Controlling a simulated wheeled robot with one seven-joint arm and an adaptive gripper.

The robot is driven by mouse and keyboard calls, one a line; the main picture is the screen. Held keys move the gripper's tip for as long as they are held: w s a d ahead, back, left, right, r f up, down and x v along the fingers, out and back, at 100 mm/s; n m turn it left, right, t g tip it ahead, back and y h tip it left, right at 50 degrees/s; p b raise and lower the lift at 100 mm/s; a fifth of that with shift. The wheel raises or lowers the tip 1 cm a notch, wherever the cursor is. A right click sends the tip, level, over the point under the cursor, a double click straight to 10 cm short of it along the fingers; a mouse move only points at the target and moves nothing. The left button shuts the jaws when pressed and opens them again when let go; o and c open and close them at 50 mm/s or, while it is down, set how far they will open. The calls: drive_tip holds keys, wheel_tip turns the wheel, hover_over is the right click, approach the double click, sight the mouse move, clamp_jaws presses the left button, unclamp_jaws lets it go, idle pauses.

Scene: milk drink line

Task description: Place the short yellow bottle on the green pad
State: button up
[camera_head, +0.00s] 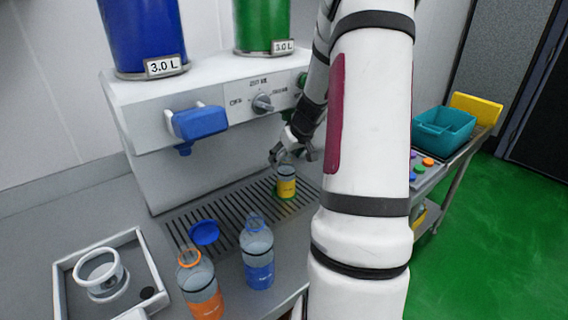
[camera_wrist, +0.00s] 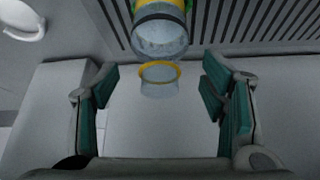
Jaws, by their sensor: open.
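The short yellow bottle (camera_head: 287,187) stands upright on the slotted drip grate. It has a clear top and a yellow band. A little green shows at its base, which looks like the edge of the green pad (camera_head: 288,201); the rest is hidden under the bottle. In the wrist view the bottle's clear body (camera_wrist: 160,36) and yellow-ringed mouth point toward me. My gripper (camera_head: 291,159) is open just above the bottle's top. In the wrist view its teal-padded fingers (camera_wrist: 160,72) stand either side of the mouth, with gaps on both sides.
A blue-labelled bottle (camera_head: 258,258), an orange-labelled bottle (camera_head: 200,287) and a blue disc (camera_head: 204,233) are at the front. The dispenser (camera_head: 215,95) with a blue tap (camera_head: 201,122) stands behind. A white tray (camera_head: 66,284) is at left; a teal bin (camera_head: 443,130) is at right.

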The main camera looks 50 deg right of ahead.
drive_tip(key=shift+v, duration=1.35)
